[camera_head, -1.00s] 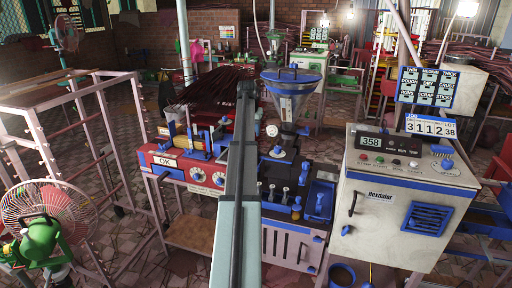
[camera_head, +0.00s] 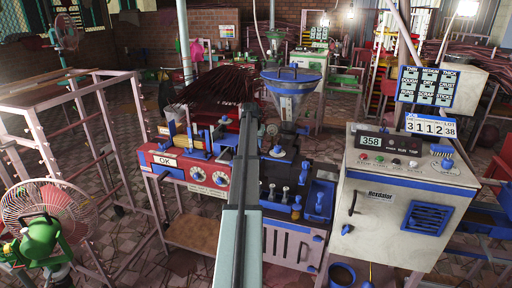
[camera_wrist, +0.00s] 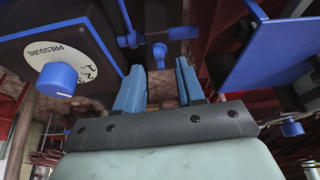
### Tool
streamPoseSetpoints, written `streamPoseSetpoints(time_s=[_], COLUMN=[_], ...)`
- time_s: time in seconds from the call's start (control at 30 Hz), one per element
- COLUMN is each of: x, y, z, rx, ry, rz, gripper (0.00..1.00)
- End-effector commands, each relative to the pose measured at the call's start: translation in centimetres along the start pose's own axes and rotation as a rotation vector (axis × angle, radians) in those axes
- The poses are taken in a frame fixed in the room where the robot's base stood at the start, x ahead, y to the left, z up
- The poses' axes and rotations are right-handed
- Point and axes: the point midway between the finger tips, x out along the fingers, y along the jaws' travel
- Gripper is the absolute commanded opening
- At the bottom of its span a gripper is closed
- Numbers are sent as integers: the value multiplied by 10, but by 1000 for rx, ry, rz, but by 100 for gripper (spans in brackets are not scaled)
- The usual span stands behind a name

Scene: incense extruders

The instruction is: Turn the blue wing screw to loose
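In the wrist view, a small blue fitting with crossed arms (camera_wrist: 127,40) shows beyond my fingertips, a little left of centre. It may be the blue wing screw, but I cannot tell for sure. The fitting appears ahead of the left finger, and I see no contact. In the head view, my arm rises from the bottom centre across the machine bench, and the fingers are hidden at its far end.
A pressure dial with a blue knob (camera_wrist: 57,79) is close on the left in the wrist view, and a blue panel (camera_wrist: 270,50) is close on the right. In the head view, a red control box (camera_head: 190,172) stands left of my arm and a white cabinet (camera_head: 395,225) stands right.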

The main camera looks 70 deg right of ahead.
Motion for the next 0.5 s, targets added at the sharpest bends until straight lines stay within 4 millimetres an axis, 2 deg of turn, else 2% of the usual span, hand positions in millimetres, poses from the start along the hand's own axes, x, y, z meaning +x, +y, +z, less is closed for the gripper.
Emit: streamPoseSetpoints(time_s=[0.1, 0.2, 0.5], x=[14, 21, 26], y=[0, 0, 0], z=[0, 0, 0], rx=[0, 0, 0], ry=[-2, -1, 0], rz=[0, 0, 0], gripper=[38, 38, 38])
